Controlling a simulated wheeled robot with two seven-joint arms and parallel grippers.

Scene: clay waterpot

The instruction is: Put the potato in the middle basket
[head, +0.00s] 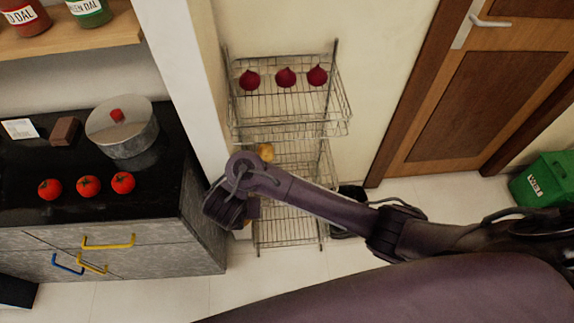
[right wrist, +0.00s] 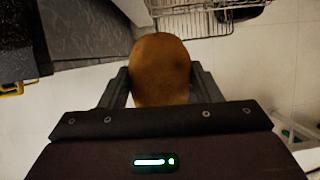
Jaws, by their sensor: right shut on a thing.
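The potato (right wrist: 160,70) is brown and rounded, between the two fingers of my right gripper (right wrist: 159,82) in the right wrist view. In the head view my right gripper (head: 236,214) is at the left front of the wire rack, beside the counter; the held potato is hard to make out there. The middle basket (head: 298,152) is partly hidden by my right arm. A tan round thing (head: 265,152), perhaps another potato, shows in it just behind my wrist. My left gripper is not in view.
The top basket (head: 290,105) holds three dark red onions (head: 285,78). The bottom basket (head: 288,232) is partly covered by my arm. The black counter (head: 150,185) with tomatoes (head: 88,186) and a pot (head: 122,132) stands left. A green bin (head: 545,182) stands far right.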

